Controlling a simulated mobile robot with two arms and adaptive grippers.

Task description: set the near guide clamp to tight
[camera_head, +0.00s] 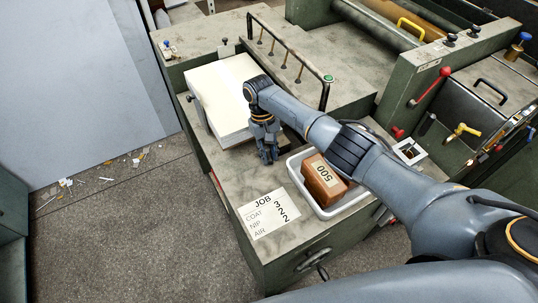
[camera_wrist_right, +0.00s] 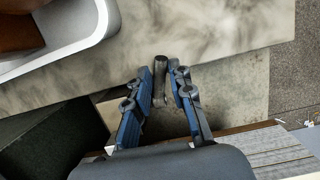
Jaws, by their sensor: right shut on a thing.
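My right gripper (camera_head: 267,157) reaches down onto the greyboard feeder's table, beside the near right corner of the pale sheet stack (camera_head: 223,85). In the right wrist view my right gripper (camera_wrist_right: 160,85) has its blue-padded fingers closed around a small dark upright handle (camera_wrist_right: 160,66), which I take to be the near guide clamp. In the head view the gripper hides most of this clamp, and I cannot tell its setting. My left gripper is not in view.
A white tray (camera_head: 294,176) with a brown block marked 500 (camera_head: 323,180) stands right of the gripper. A JOB 322 card (camera_head: 268,214) lies at the near edge. A dark rail (camera_head: 289,48) rises behind the stack. Scraps (camera_head: 66,183) litter the floor at left.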

